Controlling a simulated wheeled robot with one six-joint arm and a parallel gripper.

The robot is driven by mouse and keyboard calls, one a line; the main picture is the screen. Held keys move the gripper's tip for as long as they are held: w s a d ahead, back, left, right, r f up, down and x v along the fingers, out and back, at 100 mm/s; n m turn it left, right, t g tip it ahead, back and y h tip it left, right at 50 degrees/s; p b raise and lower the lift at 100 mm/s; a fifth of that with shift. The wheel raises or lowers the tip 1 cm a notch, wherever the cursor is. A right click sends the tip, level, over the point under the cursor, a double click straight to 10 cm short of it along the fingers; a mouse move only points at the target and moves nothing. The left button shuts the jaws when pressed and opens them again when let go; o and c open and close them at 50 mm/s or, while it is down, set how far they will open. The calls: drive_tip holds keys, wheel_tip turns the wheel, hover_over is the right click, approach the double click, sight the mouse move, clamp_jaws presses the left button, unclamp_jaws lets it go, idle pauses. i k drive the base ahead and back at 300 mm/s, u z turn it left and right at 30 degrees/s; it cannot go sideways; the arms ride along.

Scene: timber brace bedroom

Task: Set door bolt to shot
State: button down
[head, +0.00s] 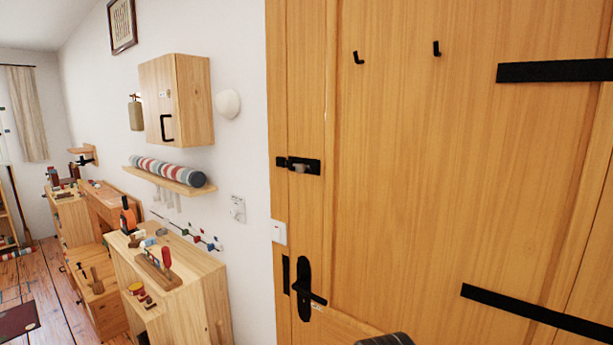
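The door bolt (304,166) is a small black fitting with a paler grey knob, mounted near the left edge of a wooden door (430,190). A small black keeper (281,161) sits on the frame just left of it. The two are very close together; I cannot tell at this size whether the bar reaches into the keeper. The door looks closed against its frame. My gripper is not recognisable in the head view. A dark rounded shape at the bottom edge is cut off, and I cannot tell what it is.
A black lever handle (305,290) sits below the bolt. Black hooks (436,48) and strap hinges (555,71) are on the door. A wooden cabinet (610,240) edge may show at far right. Left of the door stand a workbench (190,285), a shelf (168,180) and a wall cupboard (190,100).

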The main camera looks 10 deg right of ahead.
sight(300, 167)
drive_tip(key=z, duration=0.2)
drive_tip(key=i, duration=0.5)
drive_tip(key=u, duration=1.7)
